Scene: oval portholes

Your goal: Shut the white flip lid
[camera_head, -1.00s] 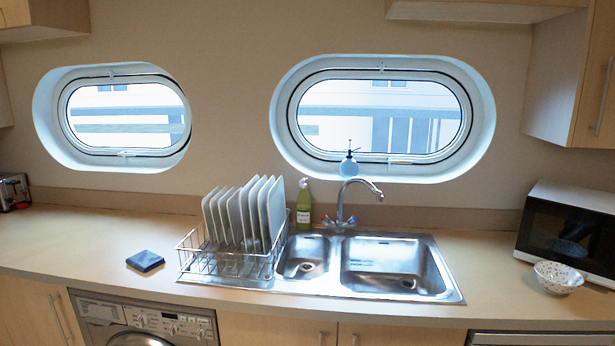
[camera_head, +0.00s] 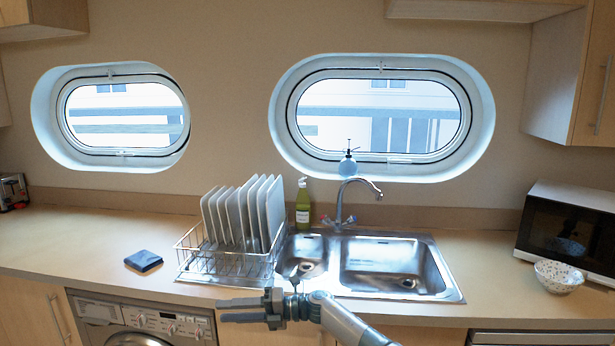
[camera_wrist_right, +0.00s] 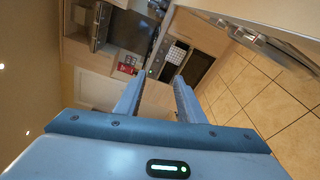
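In the right wrist view the fingers (camera_wrist_right: 158,84) also stand apart and empty. My left gripper is out of view.
On the counter (camera_head: 75,235) are a blue cloth (camera_head: 144,260), a dish rack (camera_head: 225,264) with plates, a green bottle (camera_head: 303,205), a metal sink (camera_head: 393,264) and a bowl (camera_head: 557,276) by the microwave (camera_head: 568,232). A washing machine (camera_head: 145,320) sits below.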

